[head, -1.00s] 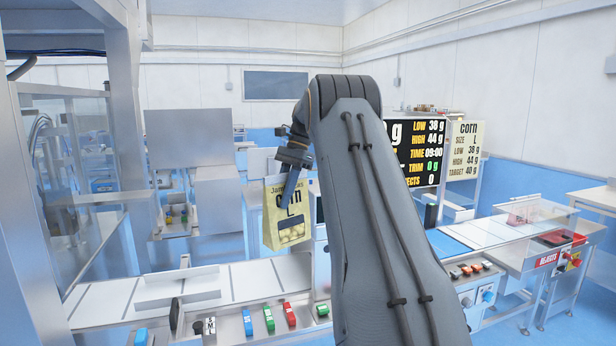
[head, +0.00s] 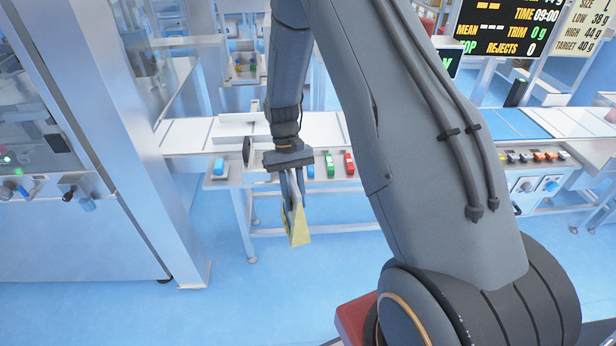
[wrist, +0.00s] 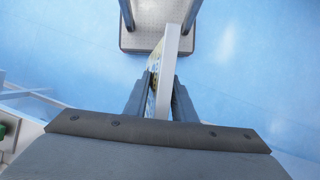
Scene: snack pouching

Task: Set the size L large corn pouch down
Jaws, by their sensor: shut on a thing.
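The large corn pouch (head: 299,228) is pale yellow and hangs below my gripper (head: 292,193) in the head view, in the air over the blue floor. It is seen nearly edge-on, so its printed front is mostly hidden. In the wrist view, my gripper (wrist: 161,95) is shut on the pouch (wrist: 176,65), with one finger on each side. The pouch's pale narrow edge faces the camera and a strip of print shows on its left side.
A white conveyor (head: 190,133) runs behind my gripper, with coloured switches (head: 330,163) along its front edge. A metal-framed machine (head: 70,180) stands at the left. A grey platform (wrist: 155,28) shows beyond the pouch in the wrist view. Blue floor is open in front.

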